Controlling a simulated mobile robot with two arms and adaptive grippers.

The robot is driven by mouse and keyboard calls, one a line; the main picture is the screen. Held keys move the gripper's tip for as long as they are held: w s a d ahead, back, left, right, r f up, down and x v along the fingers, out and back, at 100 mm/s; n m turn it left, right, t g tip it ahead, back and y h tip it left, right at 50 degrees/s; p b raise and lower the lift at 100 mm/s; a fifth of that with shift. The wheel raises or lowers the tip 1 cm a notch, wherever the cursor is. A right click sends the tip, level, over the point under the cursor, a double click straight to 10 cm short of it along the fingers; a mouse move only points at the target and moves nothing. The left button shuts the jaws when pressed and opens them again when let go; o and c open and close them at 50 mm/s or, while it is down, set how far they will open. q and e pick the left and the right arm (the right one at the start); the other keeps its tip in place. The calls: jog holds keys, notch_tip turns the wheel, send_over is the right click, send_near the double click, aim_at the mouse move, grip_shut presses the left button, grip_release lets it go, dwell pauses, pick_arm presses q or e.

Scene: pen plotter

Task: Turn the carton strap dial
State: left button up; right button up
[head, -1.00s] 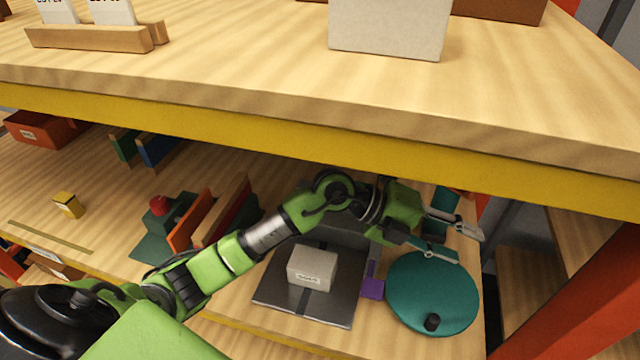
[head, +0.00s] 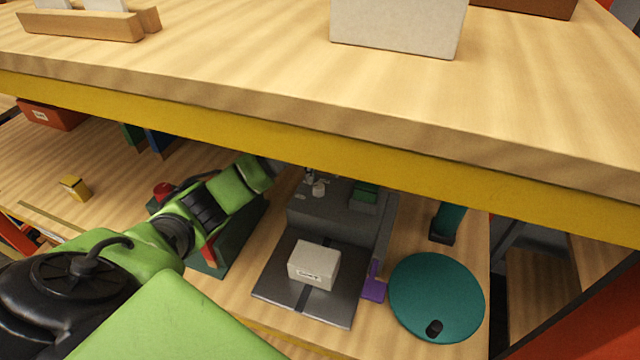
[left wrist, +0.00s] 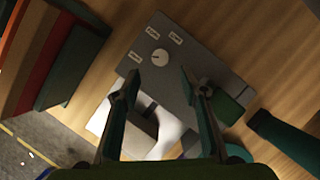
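The strap machine is a grey block (head: 335,215) with a dark plate (head: 268,287) in front. A small white labelled carton (head: 314,263) sits on the plate. In the left wrist view a white round dial (left wrist: 159,57) with a dark mark is on the machine's grey top (left wrist: 180,62), with several small white labels around it. My left gripper (left wrist: 160,82) is open and empty; its two fingers point toward the dial, which appears just beyond and between the tips. I cannot tell the remaining distance. In the head view the upper shelf hides most of this gripper. My right gripper is not in view.
The upper shelf's yellow edge (head: 300,140) hangs over the machine. A teal disc (head: 436,295) with a black knob and a purple block (head: 374,287) are to the right of the plate. A red button (head: 163,190) and a yellow block (head: 74,187) are to the left.

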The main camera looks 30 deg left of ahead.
aim_at(319, 186)
pick_arm(q)
jog(key=p+x, duration=0.1)
jog(key=x, duration=0.7)
jog(key=shift+p, duration=0.3)
jog(key=shift+c, duration=0.5)
jog(key=c, duration=1)
